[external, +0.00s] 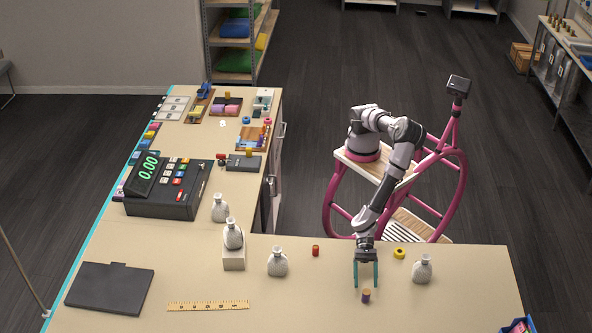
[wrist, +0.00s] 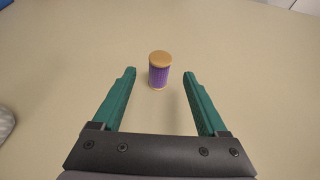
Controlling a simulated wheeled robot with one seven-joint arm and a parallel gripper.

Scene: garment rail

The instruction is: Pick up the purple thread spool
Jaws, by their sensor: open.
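The purple thread spool (external: 366,296) stands upright on the beige counter, with tan ends and purple thread around its middle. In the wrist view the spool (wrist: 159,71) is just beyond the fingertips, roughly centred between them. My gripper (external: 366,286) has two green fingers, spread apart and empty. In the wrist view my gripper (wrist: 160,75) points toward the spool, and neither finger appears to touch it. How high the fingertips are above the counter is hard to tell.
A yellow tape roll (external: 399,253) and a grey-white bottle (external: 422,269) stand right of my gripper. A red spool (external: 315,250) and another bottle (external: 278,262) stand to its left. A wooden ruler (external: 208,305) lies farther left. The counter around the purple spool is clear.

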